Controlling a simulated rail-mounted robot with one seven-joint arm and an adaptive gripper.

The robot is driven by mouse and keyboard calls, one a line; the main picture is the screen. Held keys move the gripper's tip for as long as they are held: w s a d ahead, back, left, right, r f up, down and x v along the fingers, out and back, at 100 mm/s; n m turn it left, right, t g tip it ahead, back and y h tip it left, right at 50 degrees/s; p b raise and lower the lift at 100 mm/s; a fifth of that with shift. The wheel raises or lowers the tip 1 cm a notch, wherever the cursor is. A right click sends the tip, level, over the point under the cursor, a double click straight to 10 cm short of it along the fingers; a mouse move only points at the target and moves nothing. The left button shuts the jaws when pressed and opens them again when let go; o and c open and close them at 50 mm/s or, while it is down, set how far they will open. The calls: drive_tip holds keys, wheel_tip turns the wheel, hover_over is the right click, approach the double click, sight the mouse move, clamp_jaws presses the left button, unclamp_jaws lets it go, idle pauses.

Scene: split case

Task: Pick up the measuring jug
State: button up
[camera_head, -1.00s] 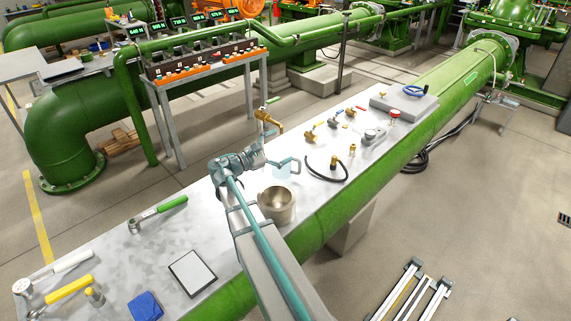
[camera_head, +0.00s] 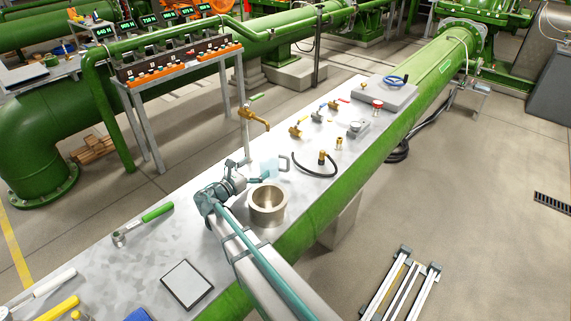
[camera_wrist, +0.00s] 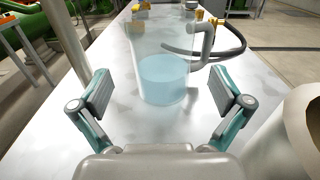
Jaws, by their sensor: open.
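The measuring jug (camera_wrist: 163,80) is clear, with pale blue liquid in its lower part and a whitish handle on its right side. It stands upright on the metal bench (camera_wrist: 122,132), ahead of my gripper in the wrist view. In the head view the jug (camera_head: 270,168) shows small, just beyond my gripper (camera_head: 255,179). My gripper also shows in the wrist view (camera_wrist: 169,97), its two padded fingers spread wide. The jug's body lies in line with the gap between the fingers. No finger clearly touches it.
A metal pot (camera_head: 267,206) stands close to the right of my gripper. A black hose (camera_head: 313,168) lies behind the jug. A green-handled wrench (camera_head: 143,223) lies to the left.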

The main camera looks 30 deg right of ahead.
sight(275, 153)
drive_tip(key=p+x, duration=0.1)
drive_tip(key=x, duration=0.2)
drive_tip(key=p+x, duration=0.2)
drive_tip(key=x, duration=0.1)
drive_tip(key=shift+r, duration=0.2)
drive_tip(key=shift+d+f, duration=0.1)
drive_tip(key=shift+d, duration=0.35)
drive_tip(key=shift+c, duration=0.2)
drive_tip(key=c, duration=1.4)
